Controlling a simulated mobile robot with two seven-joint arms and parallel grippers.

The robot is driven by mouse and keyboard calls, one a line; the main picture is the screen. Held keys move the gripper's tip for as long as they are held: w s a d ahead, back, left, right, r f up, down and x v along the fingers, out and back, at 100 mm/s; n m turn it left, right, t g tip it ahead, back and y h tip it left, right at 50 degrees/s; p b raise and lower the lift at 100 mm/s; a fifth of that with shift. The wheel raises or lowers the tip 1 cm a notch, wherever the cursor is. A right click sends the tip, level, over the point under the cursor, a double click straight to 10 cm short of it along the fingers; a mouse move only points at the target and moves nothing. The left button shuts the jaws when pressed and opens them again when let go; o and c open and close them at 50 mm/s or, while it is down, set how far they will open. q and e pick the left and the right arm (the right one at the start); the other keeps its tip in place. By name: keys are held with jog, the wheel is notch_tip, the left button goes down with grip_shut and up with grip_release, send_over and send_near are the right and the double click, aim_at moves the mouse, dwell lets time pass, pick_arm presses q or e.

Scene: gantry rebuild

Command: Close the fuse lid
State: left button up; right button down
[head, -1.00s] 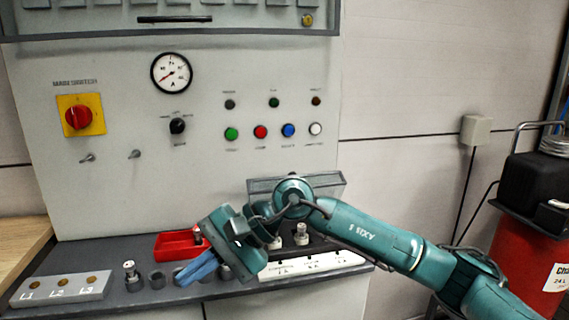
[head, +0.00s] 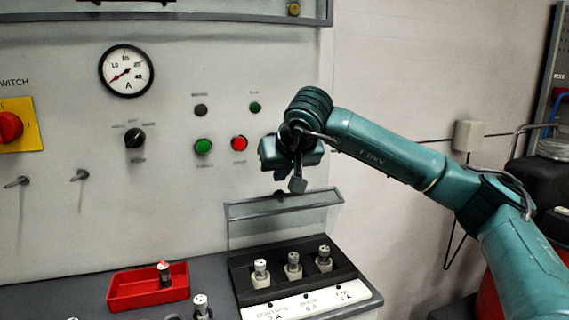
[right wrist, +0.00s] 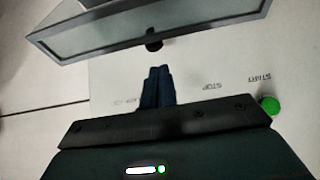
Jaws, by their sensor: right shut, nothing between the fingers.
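The fuse lid (head: 262,208) is a clear panel with a grey frame. It stands raised behind the black fuse box (head: 245,290), which holds three fuses (head: 293,266). In the right wrist view the lid's frame (right wrist: 150,32) crosses the top, with a dark knob (right wrist: 153,39) on its edge. My right gripper (head: 297,187) is shut and empty, in front of the panel and just above the lid's top edge. Its fingers also show in the right wrist view (right wrist: 157,85), close to the knob; I cannot tell whether they touch. My left gripper is not in view.
A red tray (head: 122,294) with one fuse (head: 165,273) stands left of the fuse box. Another fuse (head: 201,305) stands on the bench in front. Push buttons (head: 204,146) and toggle switches (head: 80,175) project from the panel behind.

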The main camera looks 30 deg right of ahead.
aim_at(278, 190)
jog(key=shift+x, duration=1.85)
